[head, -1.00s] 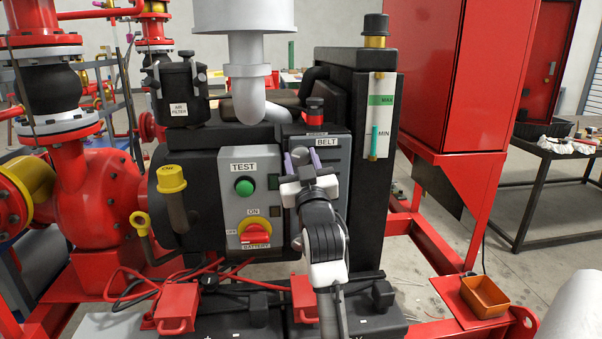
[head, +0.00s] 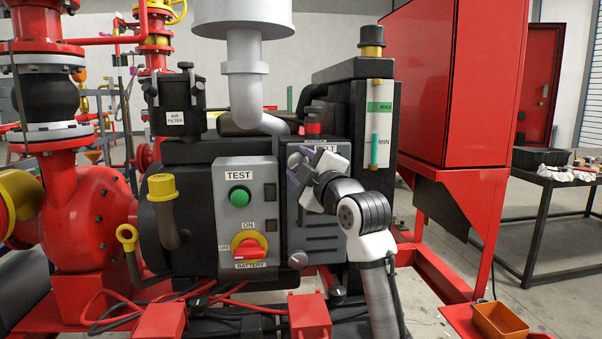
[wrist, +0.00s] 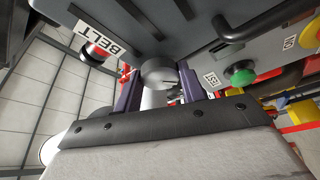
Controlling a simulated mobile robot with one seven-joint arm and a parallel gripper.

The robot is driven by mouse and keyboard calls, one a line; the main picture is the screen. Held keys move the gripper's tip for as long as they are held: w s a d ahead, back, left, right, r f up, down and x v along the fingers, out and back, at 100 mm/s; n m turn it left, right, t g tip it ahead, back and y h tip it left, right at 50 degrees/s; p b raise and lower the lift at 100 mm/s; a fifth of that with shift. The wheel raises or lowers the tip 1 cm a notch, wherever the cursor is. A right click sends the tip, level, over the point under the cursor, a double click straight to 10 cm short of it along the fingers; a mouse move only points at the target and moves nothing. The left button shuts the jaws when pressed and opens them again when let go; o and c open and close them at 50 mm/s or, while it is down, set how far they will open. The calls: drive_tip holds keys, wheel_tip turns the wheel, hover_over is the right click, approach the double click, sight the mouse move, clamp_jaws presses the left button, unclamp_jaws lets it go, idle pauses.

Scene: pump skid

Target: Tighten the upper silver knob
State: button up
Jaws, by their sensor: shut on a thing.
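The upper silver knob (head: 295,159) sits near the top of the grey BELT panel (head: 318,222). My gripper (head: 301,171) reaches it from the right, and its purple fingers are shut on the knob. In the wrist view the round knob (wrist: 158,74) shows between the two fingers of my gripper (wrist: 160,88). The head view hides part of the BELT label behind my gripper. A second, lower silver knob (head: 297,260) is at the panel's bottom left, apart from my gripper.
Left of the panel is a grey box with a green TEST button (head: 239,197) and a red-and-yellow battery switch (head: 250,247). A red cap (head: 313,128) stands above the panel. A level gauge (head: 380,125) and a red cabinet (head: 440,80) are to the right.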

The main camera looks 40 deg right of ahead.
drive_tip(key=n, duration=0.1)
drive_tip(key=n+g, duration=0.1)
drive_tip(key=n, duration=0.1)
drive_tip(key=n+y, duration=0.1)
drive_tip(key=shift+r+n+g+p, duration=0.25)
drive_tip(key=shift+n+g+p, duration=0.05)
drive_tip(key=shift+n, duration=0.1)
drive_tip(key=shift+n+g+p, duration=0.75)
drive_tip(key=shift+n+g, duration=0.15)
drive_tip(key=shift+n, duration=1.2)
drive_tip(key=o, duration=1)
drive_tip(key=shift+c, duration=0.2)
drive_tip(key=shift+s, duration=0.1)
drive_tip(key=b+v, duration=0.2)
drive_tip(key=v, duration=1.1)
drive_tip(key=shift+s, duration=0.3)
drive_tip(key=shift+a+r, duration=0.1)
